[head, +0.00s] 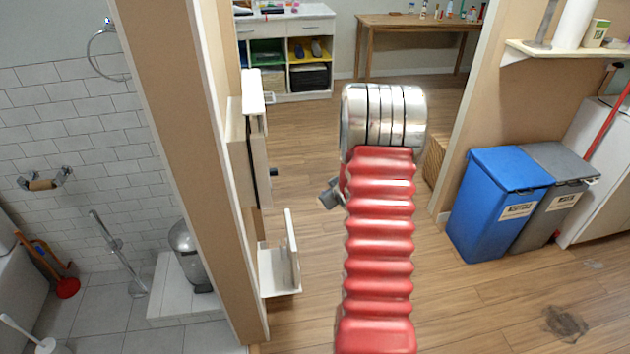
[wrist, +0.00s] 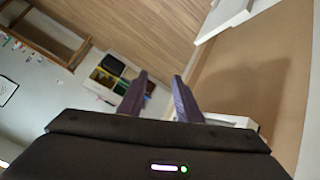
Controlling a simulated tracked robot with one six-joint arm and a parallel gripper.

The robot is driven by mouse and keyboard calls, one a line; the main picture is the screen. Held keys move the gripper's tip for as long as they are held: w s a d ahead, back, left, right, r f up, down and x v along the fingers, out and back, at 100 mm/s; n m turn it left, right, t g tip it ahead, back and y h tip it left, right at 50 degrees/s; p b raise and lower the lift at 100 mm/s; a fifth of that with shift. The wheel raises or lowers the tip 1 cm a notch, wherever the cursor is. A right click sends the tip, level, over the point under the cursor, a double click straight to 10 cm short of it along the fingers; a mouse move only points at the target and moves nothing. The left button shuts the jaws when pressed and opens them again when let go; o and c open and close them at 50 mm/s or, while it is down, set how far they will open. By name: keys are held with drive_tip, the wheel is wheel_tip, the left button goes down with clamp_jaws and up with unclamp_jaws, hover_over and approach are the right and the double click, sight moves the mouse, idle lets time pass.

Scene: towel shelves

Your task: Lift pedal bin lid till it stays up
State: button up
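A silver pedal bin (head: 188,258) stands on a low white tiled step on the left in the head view. The partition wall hides its right part, and I cannot tell how its lid stands. The wrist view does not show the bin. My gripper (wrist: 160,75) has its two dark fingers apart with nothing between them in the wrist view. My red ribbed arm fills the middle of the head view and hides most of the gripper. My arm is on the wooden-floor side of the partition, apart from the bin.
The partition wall (head: 185,130) with white shelf pieces (head: 280,270) stands between my arm and the bin. A blue bin (head: 490,205) and a grey bin (head: 550,200) stand right. Wooden floor around my arm is mostly clear.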

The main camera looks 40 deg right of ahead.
drive_tip(key=s+d+f+t, duration=0.1)
drive_tip(key=s+d+f, duration=0.1)
drive_tip(key=s+f, duration=0.5)
drive_tip(key=s+d+f+m+t, duration=0.1)
drive_tip(key=s+d+f, duration=0.15)
drive_tip(key=f, duration=0.85)
drive_tip(key=s+d+f+t, duration=0.1)
drive_tip(key=s+d+f, duration=0.1)
drive_tip(key=s+f, duration=0.5)
drive_tip(key=s+a+f+m+t+h, duration=0.3)
drive_tip(key=s+a+f+m+h, duration=0.1)
drive_tip(key=s+a+f, duration=1)
wheel_tip(320, 180, down, 2)
drive_tip(key=shift+s+a+m, duration=0.3)
drive_tip(key=shift+a+m, duration=0.2)
drive_tip(key=shift+a, duration=0.75)
drive_tip(key=shift+w+t, duration=0.1)
drive_tip(key=shift+t, duration=0.2)
